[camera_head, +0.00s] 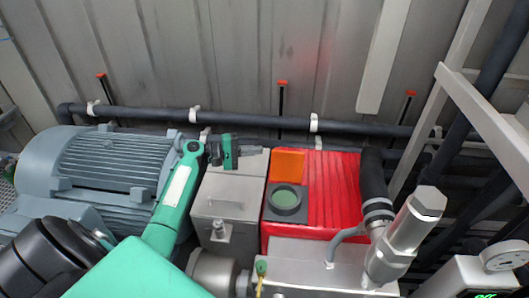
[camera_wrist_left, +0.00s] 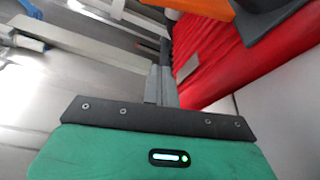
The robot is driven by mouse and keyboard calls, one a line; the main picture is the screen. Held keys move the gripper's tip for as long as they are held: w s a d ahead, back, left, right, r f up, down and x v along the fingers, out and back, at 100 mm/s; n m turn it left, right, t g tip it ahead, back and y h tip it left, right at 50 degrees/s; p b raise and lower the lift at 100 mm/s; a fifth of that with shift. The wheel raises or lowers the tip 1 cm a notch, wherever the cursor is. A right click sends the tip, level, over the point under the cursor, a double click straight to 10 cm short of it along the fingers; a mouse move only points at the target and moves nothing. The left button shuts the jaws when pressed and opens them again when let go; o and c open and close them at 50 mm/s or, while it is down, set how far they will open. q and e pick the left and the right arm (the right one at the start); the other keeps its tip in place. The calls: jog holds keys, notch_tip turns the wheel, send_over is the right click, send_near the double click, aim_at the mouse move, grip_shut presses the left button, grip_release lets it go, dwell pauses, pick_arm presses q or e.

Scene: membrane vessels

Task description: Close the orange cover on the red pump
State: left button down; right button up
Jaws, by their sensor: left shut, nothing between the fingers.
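The red pump (camera_head: 335,195) with its ribbed top sits right of centre in the head view. Its orange cover (camera_head: 288,165) stands open at the back left of the pump, behind a dark square housing with a round green window (camera_head: 285,198). My left gripper (camera_head: 256,150) is shut and empty, just left of the cover, over the back of a grey metal box. In the left wrist view the shut fingers (camera_wrist_left: 165,62) point toward the red pump side (camera_wrist_left: 222,50); the orange cover (camera_wrist_left: 187,5) shows only at the top edge. My right gripper is not in view.
A grey finned motor (camera_head: 110,160) is at the left. A metal box (camera_head: 228,195) stands beside the pump. A black hose (camera_head: 375,185) and metal cylinder (camera_head: 410,230) rise at the pump's right. A dark pipe (camera_head: 250,120) runs along the back wall. Space above the pump looks free.

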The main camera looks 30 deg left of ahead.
aim_at(279, 154)
pick_arm(q)
jog(key=p+x, duration=0.1)
jog(key=x, duration=0.2)
jog(key=p+x, duration=0.1)
jog(key=x, duration=0.5)
jog(key=shift+w+r+p, duration=0.1)
jog(key=shift+r+p, duration=0.15)
jog(key=shift+p, duration=0.15)
jog(key=s, duration=0.1)
jog(key=s+d+p, duration=0.1)
jog(key=s+p, duration=0.1)
jog(key=shift+s+d+r, duration=0.25)
jog(key=shift+s+r, duration=0.1)
jog(key=shift+s, duration=0.05)
